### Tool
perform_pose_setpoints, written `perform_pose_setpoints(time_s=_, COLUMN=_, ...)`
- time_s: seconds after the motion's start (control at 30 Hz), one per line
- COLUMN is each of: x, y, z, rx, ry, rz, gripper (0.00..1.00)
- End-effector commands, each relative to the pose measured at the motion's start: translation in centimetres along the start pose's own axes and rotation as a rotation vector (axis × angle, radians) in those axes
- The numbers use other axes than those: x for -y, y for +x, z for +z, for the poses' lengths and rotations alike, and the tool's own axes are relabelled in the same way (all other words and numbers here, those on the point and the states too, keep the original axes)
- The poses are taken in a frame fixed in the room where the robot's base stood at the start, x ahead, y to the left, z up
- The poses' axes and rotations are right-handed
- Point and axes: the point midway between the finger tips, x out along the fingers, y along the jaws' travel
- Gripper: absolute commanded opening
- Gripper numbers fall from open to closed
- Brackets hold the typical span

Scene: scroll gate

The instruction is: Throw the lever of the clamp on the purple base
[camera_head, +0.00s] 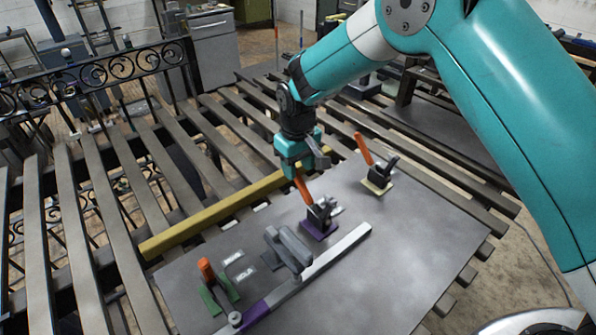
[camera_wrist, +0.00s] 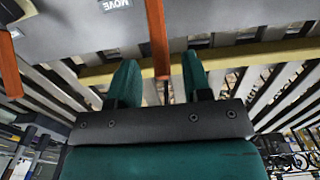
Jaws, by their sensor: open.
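The clamp on the purple base (camera_head: 318,227) stands on the grey plate, and its orange lever (camera_head: 303,191) is tilted up toward my gripper. My gripper (camera_head: 302,168) is at the lever's upper end, with its jaws open. In the wrist view the orange lever (camera_wrist: 157,35) reaches down between the two green fingers of my gripper (camera_wrist: 160,66), with gaps showing on both sides. The purple base cannot be made out in the wrist view.
A clamp on a yellowish base (camera_head: 377,184) stands behind and right; one on a green base (camera_head: 215,297) stands front left. A grey bar (camera_head: 335,247) and a dark grey block (camera_head: 288,248) lie near the purple base. A yellow beam (camera_head: 200,225) runs along the plate's far-left edge.

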Motion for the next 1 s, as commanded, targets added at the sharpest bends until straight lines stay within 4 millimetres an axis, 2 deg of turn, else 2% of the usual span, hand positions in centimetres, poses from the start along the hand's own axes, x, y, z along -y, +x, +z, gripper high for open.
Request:
perform_pose_setpoints(time_s=0.1, x=0.0, y=1.8, z=0.0, rx=0.002, ry=0.000, rz=0.000, gripper=0.45)
perform_pose_setpoints(time_s=0.23, x=0.0, y=3.0, z=0.0, rx=0.000, ry=0.000, rz=0.000, gripper=0.45)
perform_pose_setpoints(time_s=0.6, x=0.0, y=3.6, z=0.0, rx=-0.001, ry=0.000, rz=0.000, gripper=0.45)
perform_pose_setpoints(time_s=0.8, x=0.0, y=3.6, z=0.0, rx=-0.001, ry=0.000, rz=0.000, gripper=0.00)
perform_pose_setpoints(time_s=1.0, x=0.1, y=3.6, z=-0.1, rx=-0.004, ry=-0.001, rz=0.000, gripper=0.00)
